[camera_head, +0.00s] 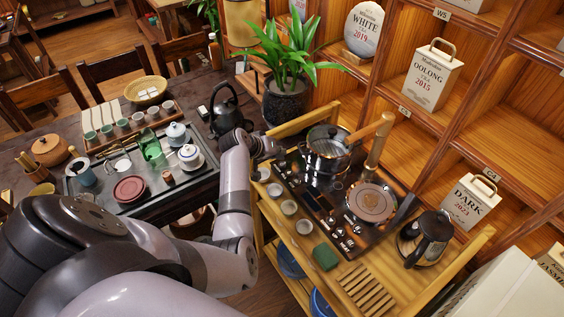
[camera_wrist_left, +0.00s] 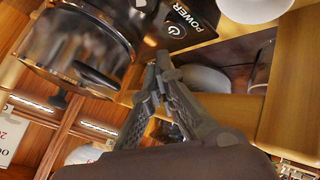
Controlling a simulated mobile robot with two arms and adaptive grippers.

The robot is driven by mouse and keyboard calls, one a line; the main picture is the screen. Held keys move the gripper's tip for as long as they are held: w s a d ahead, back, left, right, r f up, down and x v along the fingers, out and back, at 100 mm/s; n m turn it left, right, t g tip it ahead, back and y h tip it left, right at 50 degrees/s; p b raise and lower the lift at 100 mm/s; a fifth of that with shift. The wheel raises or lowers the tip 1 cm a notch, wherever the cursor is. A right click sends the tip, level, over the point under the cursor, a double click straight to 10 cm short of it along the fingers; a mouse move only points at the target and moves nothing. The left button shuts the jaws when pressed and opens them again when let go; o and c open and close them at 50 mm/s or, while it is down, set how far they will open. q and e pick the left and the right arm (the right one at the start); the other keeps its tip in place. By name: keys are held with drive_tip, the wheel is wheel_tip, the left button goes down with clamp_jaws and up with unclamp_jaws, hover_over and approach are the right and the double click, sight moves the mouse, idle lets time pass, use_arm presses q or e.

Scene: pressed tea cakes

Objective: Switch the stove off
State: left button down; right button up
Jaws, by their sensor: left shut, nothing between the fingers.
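The stove (camera_head: 318,205) is a dark panel on the wooden trolley, with small controls along its front. A glass pot (camera_head: 328,148) stands at its far left end; it fills the upper left of the left wrist view (camera_wrist_left: 75,50). A black POWER button (camera_wrist_left: 177,29) with a white power symbol shows beside the pot. My left gripper (camera_head: 278,150) is at the stove's far left end, beside the pot. In the left wrist view its fingers (camera_wrist_left: 162,62) are together and empty, with the tips close to the POWER button; I cannot tell whether they touch it. My right gripper is not in view.
A round brown disc (camera_head: 371,202) lies on the stove's right part. A dark kettle (camera_head: 430,238) stands on the trolley's right end. Several small cups (camera_head: 289,207) line the front side. A black kettle (camera_head: 226,112) and a tea tray (camera_head: 125,207) are on the left table.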

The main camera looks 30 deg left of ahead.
sight(279, 164)
use_arm(q)
drive_tip(key=shift+r+p, duration=1.6)
drive_tip(key=shift+r, duration=0.4)
drive_tip(key=shift+s+f, duration=0.1)
